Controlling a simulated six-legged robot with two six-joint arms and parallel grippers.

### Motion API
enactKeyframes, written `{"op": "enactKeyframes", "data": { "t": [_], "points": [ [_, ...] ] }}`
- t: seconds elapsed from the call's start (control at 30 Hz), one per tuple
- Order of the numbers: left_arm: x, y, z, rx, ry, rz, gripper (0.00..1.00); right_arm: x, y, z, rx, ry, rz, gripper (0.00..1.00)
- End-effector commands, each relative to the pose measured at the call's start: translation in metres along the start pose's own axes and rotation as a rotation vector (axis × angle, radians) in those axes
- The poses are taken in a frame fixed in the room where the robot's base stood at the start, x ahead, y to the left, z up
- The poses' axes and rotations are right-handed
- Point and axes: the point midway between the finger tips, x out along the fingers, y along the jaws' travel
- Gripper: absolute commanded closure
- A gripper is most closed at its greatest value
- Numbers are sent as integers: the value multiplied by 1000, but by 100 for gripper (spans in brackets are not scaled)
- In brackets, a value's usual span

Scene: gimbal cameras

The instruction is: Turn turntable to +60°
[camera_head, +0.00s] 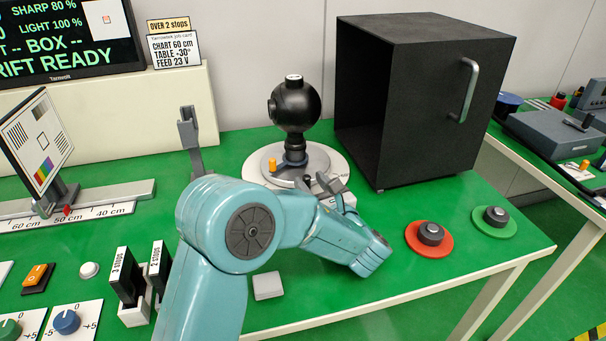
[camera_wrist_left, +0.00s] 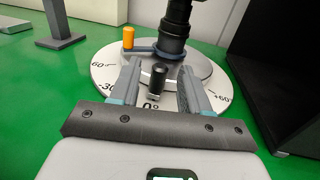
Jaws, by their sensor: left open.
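The turntable (camera_head: 318,153) is a grey disc on a white ring, carrying a round black camera ball (camera_head: 296,104) on a stem. An orange peg (camera_head: 272,164) stands at its left front; in the left wrist view the orange peg (camera_wrist_left: 128,38) sits left of the stem. The white scale ring (camera_wrist_left: 105,75) shows 60 and -30 at left, 0° in front and +60 at right. My left gripper (camera_wrist_left: 160,66) is open over the front of the ring. My right gripper is out of view.
A black open-sided box (camera_head: 430,100) stands right of the turntable. A chart stand (camera_head: 40,140) and sliding rail are at left.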

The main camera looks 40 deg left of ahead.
Motion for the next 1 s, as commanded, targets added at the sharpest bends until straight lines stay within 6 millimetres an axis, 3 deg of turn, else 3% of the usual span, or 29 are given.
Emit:
{"op": "enactKeyframes", "data": {
  "t": [0.1,0.23,0.6,0.63,0.77,1.0],
  "points": [
    [24,1,-1,0,-1,4,54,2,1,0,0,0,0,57],
    [40,0,-1,0,0,2,54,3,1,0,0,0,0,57],
    [49,0,0,1,0,-1,54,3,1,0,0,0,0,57],
    [49,0,0,1,0,-1,57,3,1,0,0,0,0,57],
    [49,0,0,1,0,0,99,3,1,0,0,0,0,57],
    [48,0,0,1,0,2,100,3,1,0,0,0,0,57]
  ]
}}
